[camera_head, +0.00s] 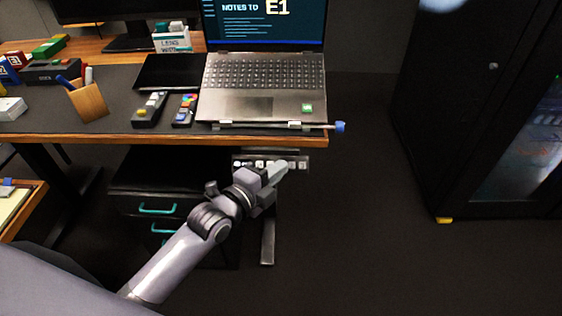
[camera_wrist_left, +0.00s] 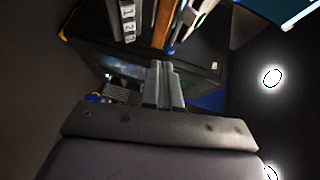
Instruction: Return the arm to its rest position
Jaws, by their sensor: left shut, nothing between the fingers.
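My left arm comes in from the lower left in the head view. Its gripper (camera_head: 277,173) is shut and empty, in front of and below the desk's front edge. In the left wrist view the two grey fingers (camera_wrist_left: 163,85) lie together with nothing between them. The panel with a row of small light marks (camera_head: 290,164) hangs under the desk edge, just behind the gripper, which hides part of it. I cannot tell whether they touch. My right gripper is in neither view.
The desk (camera_head: 180,139) carries an open laptop (camera_head: 262,100), a pen holder (camera_head: 88,103) and small control boxes (camera_head: 149,109). A drawer unit (camera_head: 130,190) stands below it. A black cabinet (camera_head: 440,90) stands at right. The floor (camera_head: 390,260) between is clear.

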